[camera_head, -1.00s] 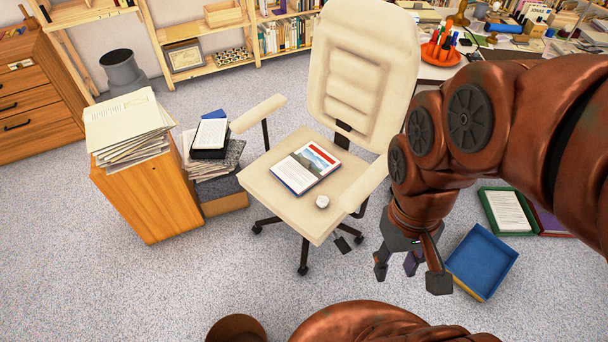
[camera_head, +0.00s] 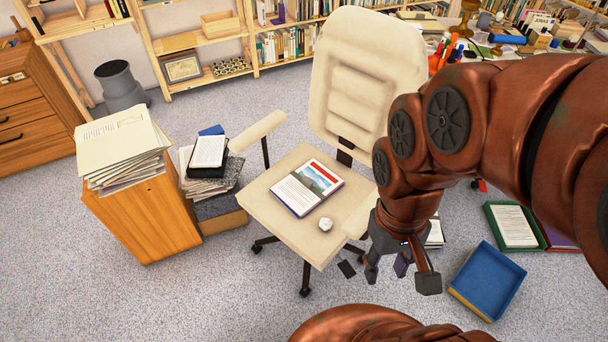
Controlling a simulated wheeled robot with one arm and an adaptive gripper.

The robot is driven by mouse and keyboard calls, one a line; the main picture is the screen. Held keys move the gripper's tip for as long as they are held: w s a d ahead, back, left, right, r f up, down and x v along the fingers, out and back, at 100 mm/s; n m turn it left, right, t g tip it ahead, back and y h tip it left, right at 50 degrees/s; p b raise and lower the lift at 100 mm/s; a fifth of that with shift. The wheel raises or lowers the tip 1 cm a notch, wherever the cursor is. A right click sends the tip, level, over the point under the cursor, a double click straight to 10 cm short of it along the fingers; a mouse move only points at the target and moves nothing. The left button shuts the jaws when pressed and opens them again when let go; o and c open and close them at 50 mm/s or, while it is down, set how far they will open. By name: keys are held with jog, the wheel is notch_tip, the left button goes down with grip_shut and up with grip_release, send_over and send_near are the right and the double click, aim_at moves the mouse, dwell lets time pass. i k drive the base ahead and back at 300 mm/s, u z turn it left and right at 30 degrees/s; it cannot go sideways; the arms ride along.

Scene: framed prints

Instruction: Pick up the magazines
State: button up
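A magazine (camera_head: 307,187) with a landscape picture and a red band lies flat on the seat of a cream office chair (camera_head: 285,225). A small white crumpled object (camera_head: 326,225) lies on the seat beside it. My gripper (camera_head: 400,280) hangs to the right of the chair seat, pointing down, with its fingers spread apart. Nothing shows between the fingers. The gripper is apart from the magazine, and my arm hides part of the chair's right side.
A wooden cabinet (camera_head: 150,222) at left bears a stack of papers (camera_head: 120,150). A pile of books and folders (camera_head: 208,165) stands beside it. A blue tray (camera_head: 487,281) and a green tray (camera_head: 514,226) lie on the floor at right. The front carpet is mostly clear.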

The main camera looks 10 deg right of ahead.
aim_at(306, 187)
jog(key=z, duration=1.65)
jog(key=i, duration=1.45)
jog(key=u, duration=4.45)
